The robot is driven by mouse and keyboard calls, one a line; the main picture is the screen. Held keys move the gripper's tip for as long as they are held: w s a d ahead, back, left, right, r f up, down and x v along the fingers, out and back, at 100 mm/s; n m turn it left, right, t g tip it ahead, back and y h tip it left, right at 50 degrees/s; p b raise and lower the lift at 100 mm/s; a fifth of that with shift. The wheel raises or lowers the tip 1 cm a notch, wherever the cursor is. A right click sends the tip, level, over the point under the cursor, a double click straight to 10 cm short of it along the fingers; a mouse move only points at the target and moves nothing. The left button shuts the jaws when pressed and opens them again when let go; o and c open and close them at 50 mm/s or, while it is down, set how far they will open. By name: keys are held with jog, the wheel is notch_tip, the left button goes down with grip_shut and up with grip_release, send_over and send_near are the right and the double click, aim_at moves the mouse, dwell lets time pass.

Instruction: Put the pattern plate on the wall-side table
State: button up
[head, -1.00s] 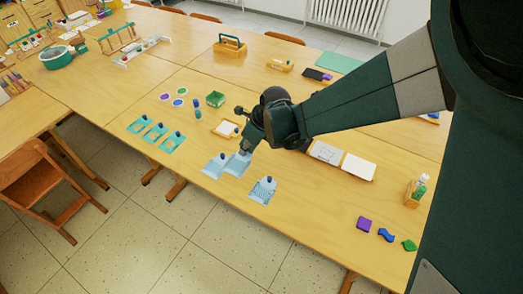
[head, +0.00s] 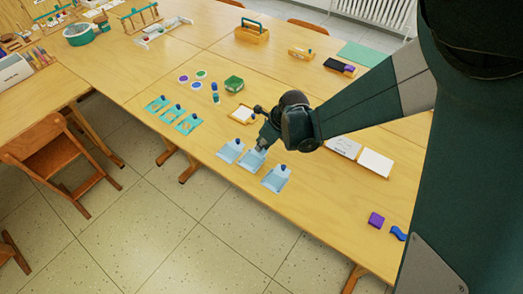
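Three light blue plates lie in a row near the front edge of the long wooden table: a left one (head: 229,153), a middle one (head: 250,162) and a right one (head: 274,180). The outer two show dark blue knobs. My gripper (head: 262,149) is over the middle plate and hides its knob; it appears shut on it. That plate is on or just above the tabletop; the gap cannot be told. Three teal plates with blue knobs, one of them here (head: 188,124), lie to the left. I cannot tell which plate is called the pattern plate.
White sheets (head: 375,163) and a purple block (head: 376,219) lie to the right. A wooden chair (head: 60,165) stands left. A radiator (head: 375,14) is at the back wall.

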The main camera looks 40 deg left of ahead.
aim_at(262, 151)
jog(key=shift+f+b, duration=0.4)
jog(key=shift+f, duration=1.4)
jog(key=o, duration=0.8)
jog(key=shift+o, duration=0.2)
jog(key=p+v, duration=0.2)
jog(key=v, duration=1)
jog(key=shift+w+d, duration=0.1)
jog(key=shift+d, duration=0.05)
